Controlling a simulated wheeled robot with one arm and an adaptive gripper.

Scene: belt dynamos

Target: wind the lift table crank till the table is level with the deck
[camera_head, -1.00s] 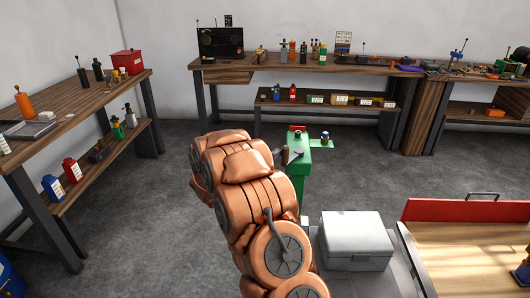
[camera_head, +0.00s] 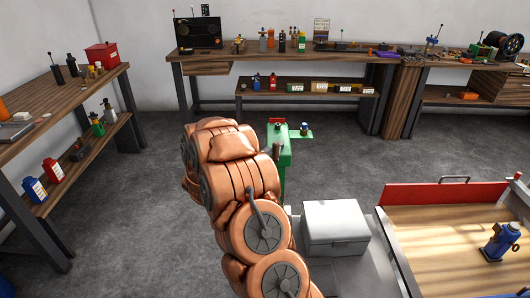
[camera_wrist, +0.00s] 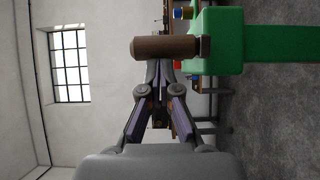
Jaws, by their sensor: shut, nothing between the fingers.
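In the head view, a green post (camera_head: 286,168) stands just beyond my copper-coloured arm, and a small green plate with a blue-topped part (camera_head: 304,129) juts out at its right. In the wrist view, a brown cylindrical handle (camera_wrist: 165,47) lies crosswise on a short grey crank arm (camera_wrist: 204,47) at a green housing (camera_wrist: 225,38). My gripper (camera_wrist: 161,76) is shut and empty. Its fingers point at the handle, with their tips at its lower edge in the picture; I cannot tell whether they touch it. In the head view the arm hides my gripper.
At the right is a wooden surface (camera_head: 425,232) with a red end panel (camera_head: 445,195) and a blue device (camera_head: 499,242) on it; I cannot tell whether it is the lift table or the deck. Workbenches stand at the left (camera_head: 75,95) and back (camera_head: 290,60). Grey floor between is clear.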

